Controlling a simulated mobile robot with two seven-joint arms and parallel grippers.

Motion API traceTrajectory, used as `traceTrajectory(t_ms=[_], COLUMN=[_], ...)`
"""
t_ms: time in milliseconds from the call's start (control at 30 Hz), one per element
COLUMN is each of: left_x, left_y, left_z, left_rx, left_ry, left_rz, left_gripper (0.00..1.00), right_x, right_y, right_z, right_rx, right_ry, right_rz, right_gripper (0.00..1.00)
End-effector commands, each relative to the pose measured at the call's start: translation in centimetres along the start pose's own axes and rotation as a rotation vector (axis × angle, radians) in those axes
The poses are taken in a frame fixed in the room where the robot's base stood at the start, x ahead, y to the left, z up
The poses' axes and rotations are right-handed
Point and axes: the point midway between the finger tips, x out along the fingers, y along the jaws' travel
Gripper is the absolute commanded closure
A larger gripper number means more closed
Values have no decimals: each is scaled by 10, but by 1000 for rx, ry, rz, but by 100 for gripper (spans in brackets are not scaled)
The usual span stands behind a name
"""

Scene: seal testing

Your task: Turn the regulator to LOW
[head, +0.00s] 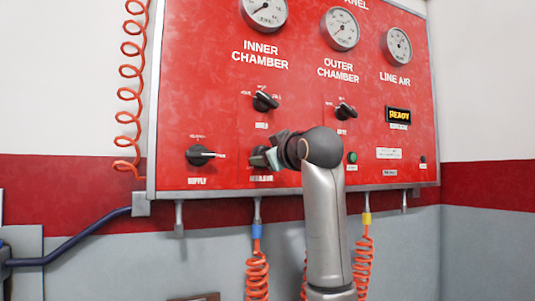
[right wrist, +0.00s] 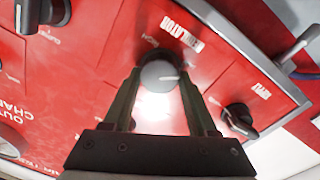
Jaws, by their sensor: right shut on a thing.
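The regulator knob (right wrist: 160,74) is on the lower part of the red panel, beside its printed label REGULATOR (right wrist: 181,34). I cannot tell which mark the knob points at. My left gripper is not in view.
The supply knob (head: 201,155) is left of the regulator. Two black selector knobs, one under INNER CHAMBER (head: 265,102) and one under OUTER CHAMBER (head: 346,112), sit higher. A green button (head: 352,158) is right of my arm. Orange coiled hoses (head: 257,272) hang below the panel.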

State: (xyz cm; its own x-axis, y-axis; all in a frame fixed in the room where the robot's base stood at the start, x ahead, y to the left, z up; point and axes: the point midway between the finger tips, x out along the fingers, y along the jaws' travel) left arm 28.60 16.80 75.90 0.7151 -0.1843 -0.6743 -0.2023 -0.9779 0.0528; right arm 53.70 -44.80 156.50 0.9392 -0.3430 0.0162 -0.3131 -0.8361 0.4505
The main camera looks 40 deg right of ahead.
Motion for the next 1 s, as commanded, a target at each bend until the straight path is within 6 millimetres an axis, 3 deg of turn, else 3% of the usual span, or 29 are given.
traceTrajectory(t_ms=[300, 833, 867, 1000], left_x=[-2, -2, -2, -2], left_y=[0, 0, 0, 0], left_z=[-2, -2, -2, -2], left_rx=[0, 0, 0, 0], left_ry=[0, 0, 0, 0], left_rz=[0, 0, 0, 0], left_gripper=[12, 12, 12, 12], right_x=[1, 1, 1, 1], right_y=[-2, -2, -2, -2], right_z=[2, 2, 2, 2], right_rx=[-117, -140, -140, -139], right_ry=[-2, 0, 0, 2], right_rz=[-2, -3, -3, -2], right_gripper=[97, 97, 39, 24])
